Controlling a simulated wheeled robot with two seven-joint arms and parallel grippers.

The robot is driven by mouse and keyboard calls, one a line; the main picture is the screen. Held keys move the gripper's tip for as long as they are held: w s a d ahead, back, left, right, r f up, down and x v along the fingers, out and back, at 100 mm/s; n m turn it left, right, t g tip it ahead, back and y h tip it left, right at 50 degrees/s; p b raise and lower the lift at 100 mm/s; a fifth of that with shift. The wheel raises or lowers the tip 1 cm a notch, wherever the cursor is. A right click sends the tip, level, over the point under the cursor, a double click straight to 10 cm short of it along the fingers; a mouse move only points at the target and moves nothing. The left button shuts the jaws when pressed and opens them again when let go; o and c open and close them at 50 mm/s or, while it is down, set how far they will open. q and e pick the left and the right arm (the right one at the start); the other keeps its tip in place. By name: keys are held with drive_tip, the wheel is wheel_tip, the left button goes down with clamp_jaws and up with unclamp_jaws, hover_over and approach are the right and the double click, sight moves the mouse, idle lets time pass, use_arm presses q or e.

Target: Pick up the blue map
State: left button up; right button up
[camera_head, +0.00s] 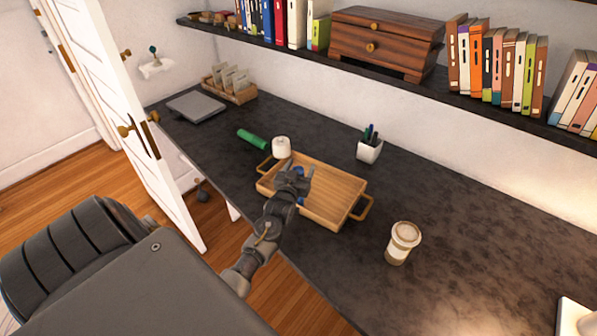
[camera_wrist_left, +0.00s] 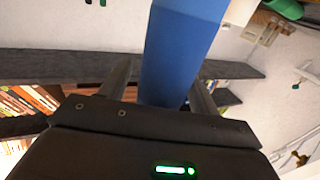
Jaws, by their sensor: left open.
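The blue map (camera_wrist_left: 180,45) shows in the left wrist view as a long, smooth blue shape between the two fingers of my left gripper (camera_wrist_left: 162,88). The fingers stand apart on either side of it; I cannot tell whether they touch it. In the head view my left gripper (camera_head: 297,177) is over the wooden tray (camera_head: 335,187) and hides most of the map. Only small blue bits of the map (camera_head: 300,199) show around the gripper. My right gripper is not in view.
A shelf (camera_head: 480,103) overhangs the back of the dark desk (camera_head: 470,220).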

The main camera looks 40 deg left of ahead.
use_arm(q)
clamp_jaws()
idle(0.3)
